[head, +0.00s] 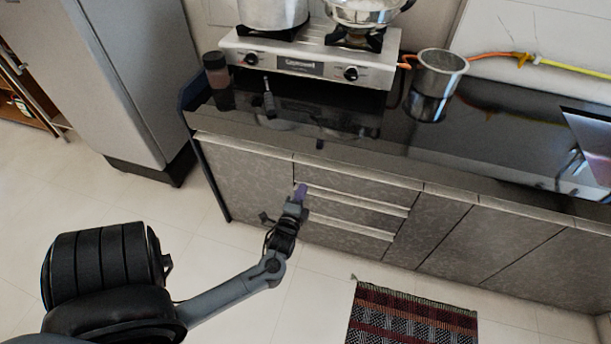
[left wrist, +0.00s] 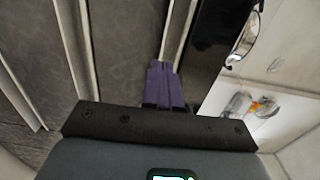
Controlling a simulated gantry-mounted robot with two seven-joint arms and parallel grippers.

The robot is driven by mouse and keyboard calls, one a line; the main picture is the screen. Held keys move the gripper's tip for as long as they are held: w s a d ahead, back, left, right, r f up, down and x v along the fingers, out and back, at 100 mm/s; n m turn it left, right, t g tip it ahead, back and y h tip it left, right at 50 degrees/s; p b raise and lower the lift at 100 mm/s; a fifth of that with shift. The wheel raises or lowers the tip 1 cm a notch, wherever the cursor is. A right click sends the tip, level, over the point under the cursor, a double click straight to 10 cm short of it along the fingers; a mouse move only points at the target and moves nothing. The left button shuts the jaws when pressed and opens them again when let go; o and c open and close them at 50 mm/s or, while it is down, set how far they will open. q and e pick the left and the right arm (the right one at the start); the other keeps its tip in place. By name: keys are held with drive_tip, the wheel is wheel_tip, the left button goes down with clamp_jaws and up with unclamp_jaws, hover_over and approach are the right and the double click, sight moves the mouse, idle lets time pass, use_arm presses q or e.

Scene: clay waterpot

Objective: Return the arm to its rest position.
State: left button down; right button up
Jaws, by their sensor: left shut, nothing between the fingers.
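My left arm reaches in from the lower left in the head view. Its gripper (head: 301,190) is in front of the drawers below the black counter. The purple fingers are together with nothing between them; they also show in the left wrist view (left wrist: 162,84). I cannot tell whether the fingertips touch the drawer front. My right gripper is not in either view.
A grey cabinet (head: 360,212) with several drawers and doors stands under the black counter (head: 300,118). On the counter are a gas stove (head: 310,62), a metal cup (head: 436,75) and a dark jar (head: 218,82). A patterned rug (head: 412,318) lies on open tiled floor.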

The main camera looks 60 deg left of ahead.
use_arm(q)
drive_tip(key=p+v, duration=0.2)
drive_tip(key=v, duration=0.4)
drive_tip(key=w+d+r+t+h+p, duration=0.1)
drive_tip(key=w+d+r+h+p, duration=0.15)
drive_tip(key=r, duration=0.25)
drive_tip(key=w+d+r+h+p, duration=0.1)
drive_tip(key=d+r+p, duration=0.15)
drive_tip(key=r, duration=0.25)
drive_tip(key=w+d+r+g+h+p, duration=0.1)
drive_tip(key=d+r+h+p, duration=0.15)
drive_tip(key=d, duration=0.25)
drive_tip(key=w+d+r+h+p, duration=0.1)
drive_tip(key=d+h, duration=0.3)
drive_tip(key=d, duration=0.2)
drive_tip(key=s+d+r+n+g+h, duration=0.1)
drive_tip(key=s+d+n+g+h, duration=0.2)
drive_tip(key=s+d+n+g, duration=0.5)
drive_tip(key=s+r+p, duration=0.2)
drive_tip(key=r+p, duration=1.7)
drive_tip(key=s+d+r+m+g+p, duration=0.1)
drive_tip(key=s+r+p, duration=0.1)
drive_tip(key=r+p, duration=1.7)
drive_tip(key=shift+s+d, duration=0.15)
drive_tip(key=shift+d, duration=0.1)
